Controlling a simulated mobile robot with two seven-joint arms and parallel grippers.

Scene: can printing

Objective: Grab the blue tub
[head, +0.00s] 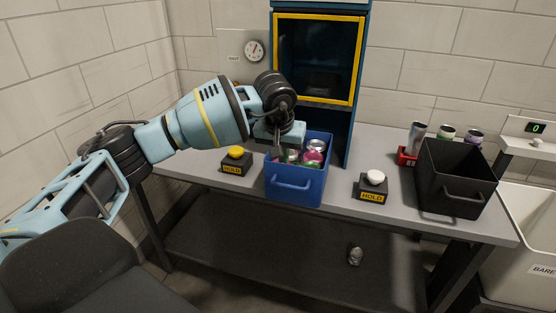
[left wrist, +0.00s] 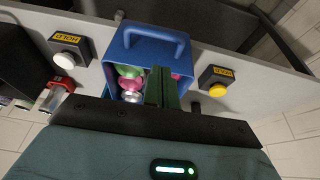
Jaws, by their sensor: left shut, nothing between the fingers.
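The blue tub (head: 296,189) stands on the grey table between two buttons marked HOLD, with several cans inside it. It also shows in the left wrist view (left wrist: 122,52), with its handle toward the top. My left gripper (head: 276,154) is at the tub's left side in the head view, its fingers at the height of the rim. In the left wrist view its fingers (left wrist: 162,88) are together and overlap the tub opening beside the cans. Nothing shows between them. Whether they touch the tub wall or a can, I cannot tell. My right gripper is not seen.
A yellow button (head: 236,153) is left of the tub and a white button (head: 375,178) right of it. A black bin (head: 455,178) and a red holder (head: 406,157) with cans stand further right. A yellow-framed cabinet (head: 317,60) rises behind.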

